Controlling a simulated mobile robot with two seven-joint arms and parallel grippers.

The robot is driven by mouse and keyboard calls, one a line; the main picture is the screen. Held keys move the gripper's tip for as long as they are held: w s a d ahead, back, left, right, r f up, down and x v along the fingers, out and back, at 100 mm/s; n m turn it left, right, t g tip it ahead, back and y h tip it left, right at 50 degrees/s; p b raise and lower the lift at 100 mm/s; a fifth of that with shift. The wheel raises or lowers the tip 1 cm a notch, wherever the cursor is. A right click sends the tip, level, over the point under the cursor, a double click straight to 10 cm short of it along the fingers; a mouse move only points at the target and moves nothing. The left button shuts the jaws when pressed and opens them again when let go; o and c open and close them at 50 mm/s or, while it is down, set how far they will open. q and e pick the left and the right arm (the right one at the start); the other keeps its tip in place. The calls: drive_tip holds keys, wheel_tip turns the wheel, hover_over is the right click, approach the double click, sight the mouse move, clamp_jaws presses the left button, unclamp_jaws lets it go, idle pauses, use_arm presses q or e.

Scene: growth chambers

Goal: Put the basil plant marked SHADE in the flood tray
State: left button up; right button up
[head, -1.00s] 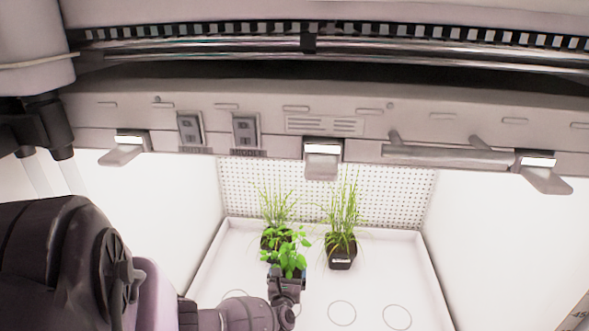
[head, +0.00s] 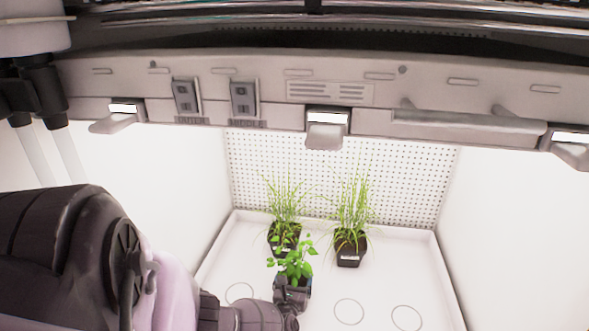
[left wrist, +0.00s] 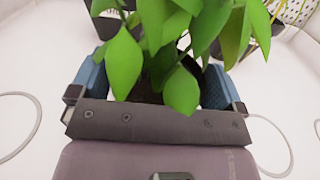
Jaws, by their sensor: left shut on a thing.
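A leafy basil plant (head: 294,264) in a dark pot is held by my left gripper (head: 291,291) over the white flood tray (head: 385,275). In the left wrist view, the basil's broad leaves (left wrist: 123,62) hide most of the pot, and the blue-padded fingers of the left gripper (left wrist: 155,92) close on the pot from both sides. The pot is upright; I cannot tell whether its base touches the tray. No marking on this pot is readable. My right gripper is not in view.
Two grassy plants in black labelled pots stand at the back of the tray, one on the left (head: 284,240) and one on the right (head: 350,248). Circle outlines mark the bare tray floor.

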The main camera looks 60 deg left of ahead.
use_arm(q)
drive_tip(key=o, duration=0.7)
drive_tip(key=shift+s+d+r, duration=0.1)
drive_tip(key=shift+s+d, duration=0.1)
drive_tip(key=shift+d, duration=0.1)
drive_tip(key=p+v, duration=0.1)
drive_tip(key=v, duration=0.5)
drive_tip(key=shift+p, duration=0.4)
drive_tip(key=shift+s+d, duration=0.25)
drive_tip(key=shift+d, duration=0.05)
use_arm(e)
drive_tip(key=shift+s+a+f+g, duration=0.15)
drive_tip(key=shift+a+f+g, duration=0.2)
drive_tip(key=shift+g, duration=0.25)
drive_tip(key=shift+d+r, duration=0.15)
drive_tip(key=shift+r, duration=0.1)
